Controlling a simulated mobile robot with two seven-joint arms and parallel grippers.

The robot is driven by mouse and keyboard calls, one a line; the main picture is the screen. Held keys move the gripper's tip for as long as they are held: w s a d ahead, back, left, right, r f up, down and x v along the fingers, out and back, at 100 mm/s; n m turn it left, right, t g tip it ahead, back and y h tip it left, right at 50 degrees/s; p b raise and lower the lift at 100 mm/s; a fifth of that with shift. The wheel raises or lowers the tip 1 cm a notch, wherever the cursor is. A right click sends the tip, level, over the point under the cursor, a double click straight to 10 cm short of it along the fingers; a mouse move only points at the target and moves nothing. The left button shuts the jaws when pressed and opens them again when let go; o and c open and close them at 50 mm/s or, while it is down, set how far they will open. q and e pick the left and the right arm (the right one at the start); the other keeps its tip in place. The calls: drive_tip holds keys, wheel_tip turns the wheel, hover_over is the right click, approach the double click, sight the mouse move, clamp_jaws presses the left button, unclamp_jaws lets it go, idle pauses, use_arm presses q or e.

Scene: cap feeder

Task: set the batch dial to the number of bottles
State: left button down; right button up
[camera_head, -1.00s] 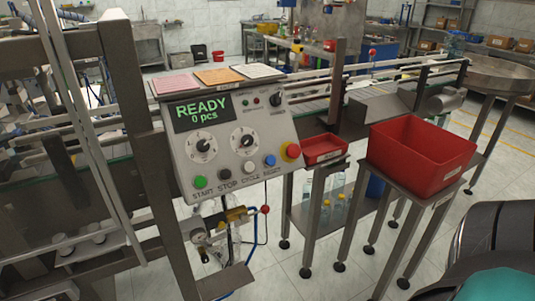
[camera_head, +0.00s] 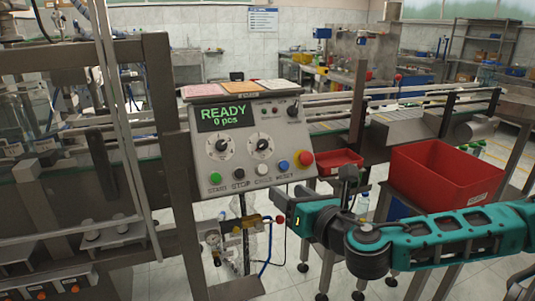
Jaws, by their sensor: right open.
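A bottle (camera_head: 362,204) shows partly behind my right arm. My left gripper is out of view.
A small red tray (camera_head: 339,160) and a large red bin (camera_head: 440,171) stand right. A steel post (camera_head: 177,150) stands close left of the panel.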

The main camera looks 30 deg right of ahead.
sight(264, 146)
wheel_tip(264, 146, up, 5)
drive_tip(key=d+n+t, duration=0.1)
drive_tip(key=n, duration=0.3)
drive_tip(key=w, duration=0.4)
drive_tip(key=w+d+p, duration=0.1)
drive_tip(key=w, duration=0.7)
drive_tip(key=shift+w+d+f, duration=0.15)
drive_tip(key=shift+d, duration=0.15)
drive_tip(key=shift+m, duration=0.3)
clamp_jaws()
